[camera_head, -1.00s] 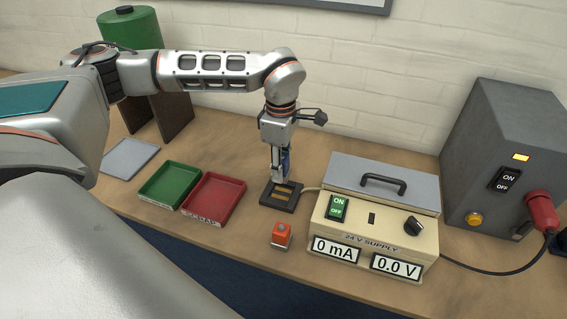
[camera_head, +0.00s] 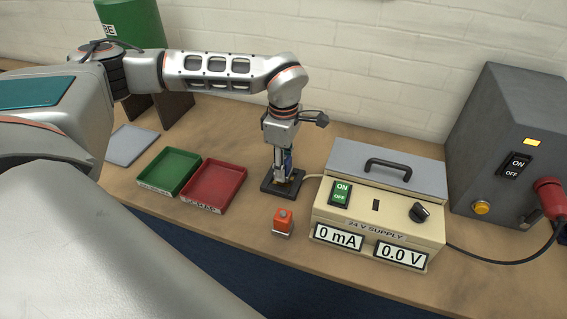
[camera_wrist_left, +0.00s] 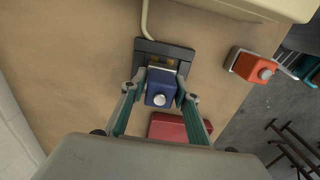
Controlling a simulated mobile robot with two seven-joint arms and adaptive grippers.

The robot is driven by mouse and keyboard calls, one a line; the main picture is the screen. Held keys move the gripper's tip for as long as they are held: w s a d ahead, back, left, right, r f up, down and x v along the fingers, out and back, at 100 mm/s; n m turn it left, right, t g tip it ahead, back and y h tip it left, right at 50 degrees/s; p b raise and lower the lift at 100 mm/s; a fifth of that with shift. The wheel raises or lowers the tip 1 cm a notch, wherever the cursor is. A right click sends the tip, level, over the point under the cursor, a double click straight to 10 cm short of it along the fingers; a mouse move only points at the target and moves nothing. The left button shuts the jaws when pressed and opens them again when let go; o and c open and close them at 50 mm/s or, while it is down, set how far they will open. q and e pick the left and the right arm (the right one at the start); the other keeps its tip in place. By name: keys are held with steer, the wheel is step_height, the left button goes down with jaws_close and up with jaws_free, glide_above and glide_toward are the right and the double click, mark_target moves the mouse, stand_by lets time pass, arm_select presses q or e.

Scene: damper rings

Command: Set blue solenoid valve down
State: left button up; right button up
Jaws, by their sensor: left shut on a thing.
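My left gripper (camera_head: 283,174) points straight down over the black test pad (camera_head: 268,188) with brass strips. It is shut on the blue solenoid valve (camera_wrist_left: 160,86), one finger on each side. In the left wrist view the valve shows a silver round end and lies over the near part of the black pad (camera_wrist_left: 178,48). In the head view the fingers mostly hide the valve, and I cannot tell whether it touches the pad.
A 24 V supply (camera_head: 376,225) reading 0 mA and 0.0 V stands right of the pad. An orange button block (camera_head: 283,221) is in front. A red scrap tray (camera_head: 240,178), a green tray (camera_head: 192,180) and a grey plate (camera_head: 131,145) lie to the left.

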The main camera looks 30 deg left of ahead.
stand_by(0.3)
arm_select(q)
steer(key=shift+f+b, duration=0.3)
steer(key=shift+f, duration=0.45)
steer(key=shift+f, duration=0.15)
steer(key=o, duration=1.4)
step_height(320, 180, up, 12)
steer(key=shift+f, duration=0.1)
jaws_close()
